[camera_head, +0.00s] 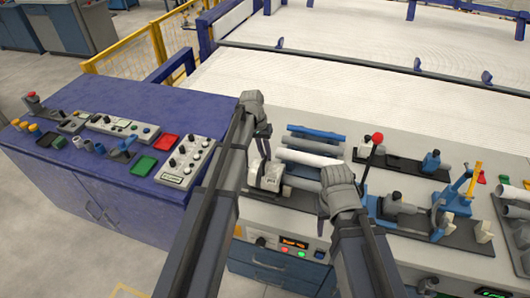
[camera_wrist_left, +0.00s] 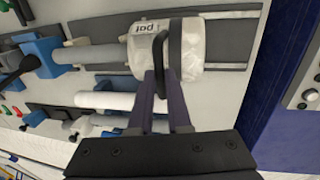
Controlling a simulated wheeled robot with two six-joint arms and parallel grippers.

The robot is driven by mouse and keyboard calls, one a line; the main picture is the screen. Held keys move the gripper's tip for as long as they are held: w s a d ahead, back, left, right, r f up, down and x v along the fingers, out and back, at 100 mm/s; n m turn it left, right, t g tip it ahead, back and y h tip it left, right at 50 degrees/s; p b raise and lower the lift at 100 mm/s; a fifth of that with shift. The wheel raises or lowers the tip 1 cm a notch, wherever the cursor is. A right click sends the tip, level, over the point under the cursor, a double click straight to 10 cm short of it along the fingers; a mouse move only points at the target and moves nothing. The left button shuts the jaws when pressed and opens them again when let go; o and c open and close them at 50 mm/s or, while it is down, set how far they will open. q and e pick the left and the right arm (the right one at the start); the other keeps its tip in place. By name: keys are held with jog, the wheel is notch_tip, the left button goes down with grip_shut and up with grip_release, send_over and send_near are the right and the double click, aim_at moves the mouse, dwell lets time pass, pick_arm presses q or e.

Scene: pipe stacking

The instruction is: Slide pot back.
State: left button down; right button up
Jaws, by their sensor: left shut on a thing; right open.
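The white pot (camera_head: 270,181), a light block with "pot" lettering, sits on a dark strip near the front of the grey bench. It also shows in the left wrist view (camera_wrist_left: 185,40), with a dark handle on its side. My left gripper (camera_head: 264,150) is over the pot, and its fingers (camera_wrist_left: 163,75) are shut on the handle. A grey rod (camera_wrist_left: 95,57) meets the pot on its left in the wrist view. My right gripper (camera_head: 326,205) is open, to the right of the pot in the head view; its fingertips are mostly hidden.
Blue and white pipes (camera_head: 312,157) lie just behind the pot. A red-knobbed lever (camera_head: 377,139) and blue clamps (camera_head: 460,195) stand to the right. A blue cabinet (camera_head: 130,125) with buttons is on the left. A white conveyor surface (camera_head: 330,85) lies behind the bench.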

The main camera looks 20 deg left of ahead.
pick_arm(q)
jog(key=shift+a, duration=0.1)
jog(key=a, duration=1)
jog(key=shift+w+a, duration=0.15)
jog(key=shift+w, duration=0.05)
jog(key=c, duration=0.9)
grip_release()
jog(key=shift+a, duration=0.1)
jog(key=shift+o, duration=0.2)
